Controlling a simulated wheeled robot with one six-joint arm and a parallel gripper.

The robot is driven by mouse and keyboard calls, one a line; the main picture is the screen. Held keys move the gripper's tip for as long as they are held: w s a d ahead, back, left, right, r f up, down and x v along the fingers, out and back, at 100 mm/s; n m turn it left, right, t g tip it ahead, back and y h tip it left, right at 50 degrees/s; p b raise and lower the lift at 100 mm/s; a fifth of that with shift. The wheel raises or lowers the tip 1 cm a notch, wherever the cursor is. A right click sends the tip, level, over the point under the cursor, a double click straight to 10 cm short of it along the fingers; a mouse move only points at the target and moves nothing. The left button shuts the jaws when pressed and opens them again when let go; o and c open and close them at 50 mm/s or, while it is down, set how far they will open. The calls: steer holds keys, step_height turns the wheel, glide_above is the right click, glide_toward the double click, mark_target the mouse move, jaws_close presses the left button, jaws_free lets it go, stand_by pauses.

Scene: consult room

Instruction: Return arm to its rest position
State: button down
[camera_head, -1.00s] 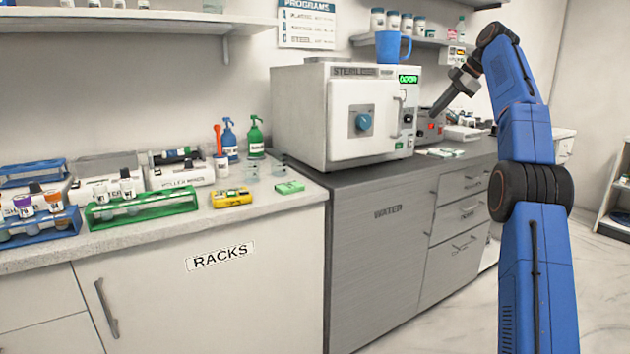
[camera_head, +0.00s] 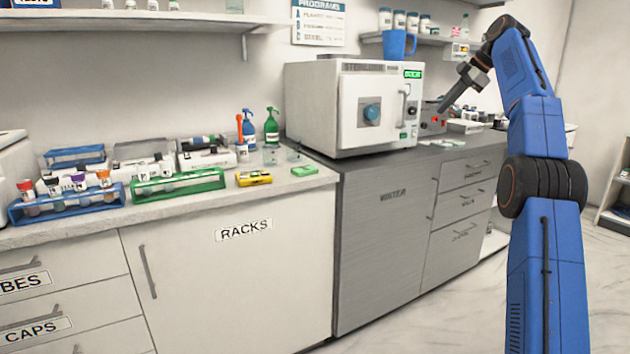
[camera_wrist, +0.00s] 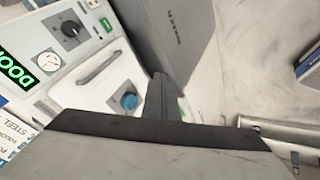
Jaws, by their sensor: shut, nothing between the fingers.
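My gripper (camera_head: 443,106) is at the end of my raised blue arm, on the right of the head view. It points down and to the left, in front of the far counter, and appears just right of the white sterilizer (camera_head: 347,137) in the picture. In the wrist view its fingers (camera_wrist: 158,97) are together with nothing between them. The sterilizer's front, with its blue knob (camera_wrist: 129,101) and handle, shows at the left of the wrist view. My gripper does not seem to touch anything.
The grey cabinet (camera_head: 385,245) stands under the sterilizer. A blue mug (camera_head: 398,44) is on top of the sterilizer. Open floor (camera_head: 440,315) lies in front.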

steer(key=s+a+f+m+h, duration=0.15)
steer(key=s+a+m, duration=0.4)
steer(key=s, duration=0.75)
steer(key=s+a+f+m+h, duration=0.1)
steer(key=s+a+f+m, duration=0.35)
steer(key=s, duration=0.85)
steer(key=s+a+f+m+h, duration=0.2)
steer(key=s+f+m, duration=0.6)
steer(key=s+f, duration=2.3)
steer(key=s+h, duration=0.1)
steer(key=s, duration=0.3)
steer(key=shift+a+f, duration=0.15)
steer(key=shift+a, duration=0.2)
